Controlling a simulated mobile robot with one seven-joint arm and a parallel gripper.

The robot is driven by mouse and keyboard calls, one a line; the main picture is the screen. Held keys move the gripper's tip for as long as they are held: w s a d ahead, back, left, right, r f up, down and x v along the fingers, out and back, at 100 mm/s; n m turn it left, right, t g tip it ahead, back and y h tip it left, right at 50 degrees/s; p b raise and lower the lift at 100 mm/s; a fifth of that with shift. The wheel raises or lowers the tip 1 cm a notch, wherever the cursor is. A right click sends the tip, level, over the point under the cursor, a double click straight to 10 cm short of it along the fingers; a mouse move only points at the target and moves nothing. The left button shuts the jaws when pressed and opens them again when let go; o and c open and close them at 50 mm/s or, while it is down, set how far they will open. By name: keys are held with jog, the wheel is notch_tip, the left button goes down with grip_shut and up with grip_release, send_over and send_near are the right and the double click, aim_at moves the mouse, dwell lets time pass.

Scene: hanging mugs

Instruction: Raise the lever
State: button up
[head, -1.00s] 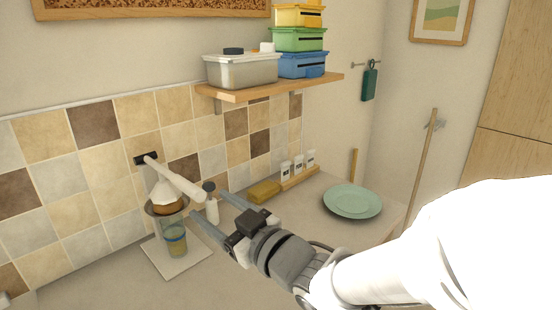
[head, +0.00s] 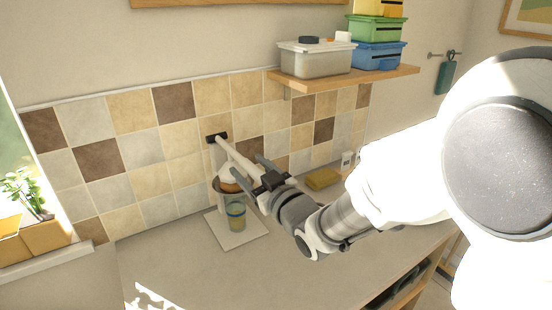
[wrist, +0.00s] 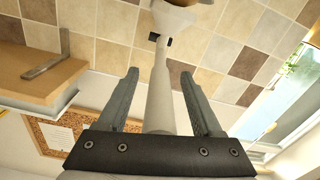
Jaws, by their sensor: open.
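The lever (head: 230,150) is a pale bar reaching out from a black wall mount (head: 216,137) on the tiled wall. In the wrist view the lever (wrist: 161,100) runs lengthwise between my gripper's two fingers. My gripper (head: 254,177) is open, with one finger on each side of the lever's outer end. In the wrist view the gripper (wrist: 160,76) shows gaps beside the bar, and no firm hold is visible. A white cone (head: 227,174) sits under the lever above a glass (head: 236,216). My fingers partly hide the lever's end.
The glass stands on a pale square board (head: 225,235) on the counter. A wooden shelf (head: 345,78) with stacked boxes is above right. A yellow sponge-like block (head: 323,179) lies by the wall. Planters (head: 35,240) stand at the left window. The front counter is clear.

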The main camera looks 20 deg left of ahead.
grip_shut()
dwell(0.3)
dwell(1.1)
